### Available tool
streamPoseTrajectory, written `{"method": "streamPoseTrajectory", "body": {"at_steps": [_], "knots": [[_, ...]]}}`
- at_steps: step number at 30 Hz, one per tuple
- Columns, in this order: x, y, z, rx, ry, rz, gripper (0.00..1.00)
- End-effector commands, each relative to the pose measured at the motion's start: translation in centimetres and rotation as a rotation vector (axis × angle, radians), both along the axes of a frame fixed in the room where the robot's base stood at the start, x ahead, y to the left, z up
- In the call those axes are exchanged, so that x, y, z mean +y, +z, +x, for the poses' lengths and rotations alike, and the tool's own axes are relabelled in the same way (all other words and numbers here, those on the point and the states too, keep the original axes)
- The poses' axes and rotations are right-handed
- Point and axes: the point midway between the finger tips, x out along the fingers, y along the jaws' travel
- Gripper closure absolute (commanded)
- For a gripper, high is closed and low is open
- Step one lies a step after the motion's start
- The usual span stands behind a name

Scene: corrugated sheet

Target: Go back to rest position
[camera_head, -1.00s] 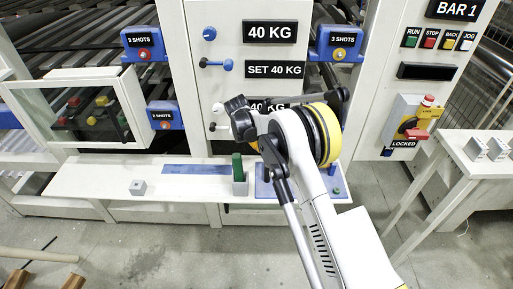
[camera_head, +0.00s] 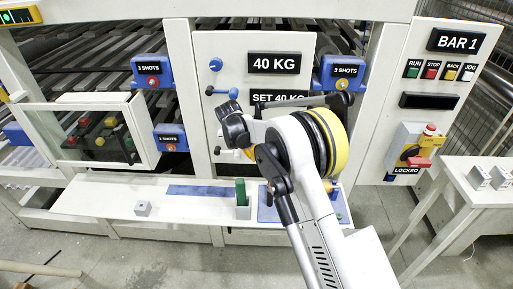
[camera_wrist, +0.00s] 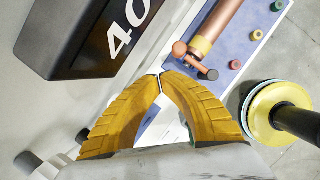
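My gripper (camera_wrist: 160,76) shows in the wrist view with its two yellow fingers. The fingertips meet, and nothing is held between them; only the pale ledge and a blue-edged patch show through the gap below the tips. In the head view my arm reaches up in front of the white central panel (camera_head: 224,78), and the gripper is mostly hidden behind my arm. A black block with white "40" (camera_wrist: 82,38) is left of the fingers in the wrist view. A copper-coloured cylinder (camera_wrist: 217,28) lies beyond the fingertips, apart from them as far as I can tell.
A pale ledge (camera_head: 108,196) runs below the panel, with a green block (camera_head: 241,190) and a small grey cube (camera_head: 142,208). A control panel with a red-and-yellow switch (camera_head: 415,150) stands right. A side table (camera_head: 452,190) holds grey cubes. Grey floor is open in front.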

Motion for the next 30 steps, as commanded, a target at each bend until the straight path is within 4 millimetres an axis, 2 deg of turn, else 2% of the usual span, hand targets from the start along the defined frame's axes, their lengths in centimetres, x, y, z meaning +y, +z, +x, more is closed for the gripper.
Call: {"method": "streamPoseTrajectory", "body": {"at_steps": [5,8,11,14,18,21,25,30], "knots": [[-0.1,0.7,-0.2,-0.004,-0.011,0.005,1.00],[-1.1,2.7,-0.6,-0.027,-0.071,0.033,1.00],[-2.8,6.4,-1.8,-0.073,-0.191,0.094,1.00],[-5.2,11.0,-4.0,-0.135,-0.361,0.179,1.00],[-8.7,16.6,-8.1,-0.218,-0.607,0.306,1.00],[-10.9,19.8,-11.6,-0.272,-0.784,0.400,1.00],[-13.6,22.8,-16.9,-0.334,-1.017,0.525,1.00],[-16.5,24.8,-24.2,-0.405,-1.324,0.695,1.00]]}}
